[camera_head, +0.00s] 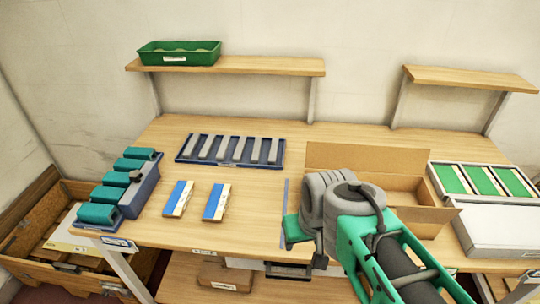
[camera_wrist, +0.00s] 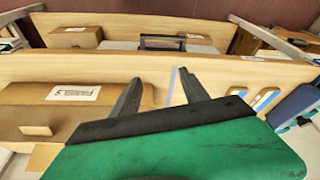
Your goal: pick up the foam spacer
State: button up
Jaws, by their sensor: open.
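Several long grey bars (camera_head: 238,149), which look like foam spacers, stand side by side in a shallow blue tray (camera_head: 180,156) at the middle back of the bench. I cannot confirm from the picture that they are foam. My gripper shows in the wrist view (camera_wrist: 161,80) with its two dark fingers spread apart and nothing between them. In the head view its green body is over the front middle of the bench, right of the tray and beside the open carton; its fingers are hidden there.
Two blue-and-white boxes (camera_head: 178,198) lie in front of the tray. Teal blocks (camera_head: 97,213) with a blue bin stand at left. An open carton (camera_head: 368,158) and a tray of green panels (camera_head: 436,183) are at right. A green bin (camera_head: 178,54) sits on the shelf.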

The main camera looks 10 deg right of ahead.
aim_at(272, 158)
jog(key=k, duration=1.25)
jog(key=u, duration=0.7)
jog(key=i, duration=0.55)
jog(key=u, duration=0.85)
jog(key=i, duration=1.5)
jog(key=z, duration=1.15)
jog(key=i, duration=0.35)
jog(key=z, duration=0.4)
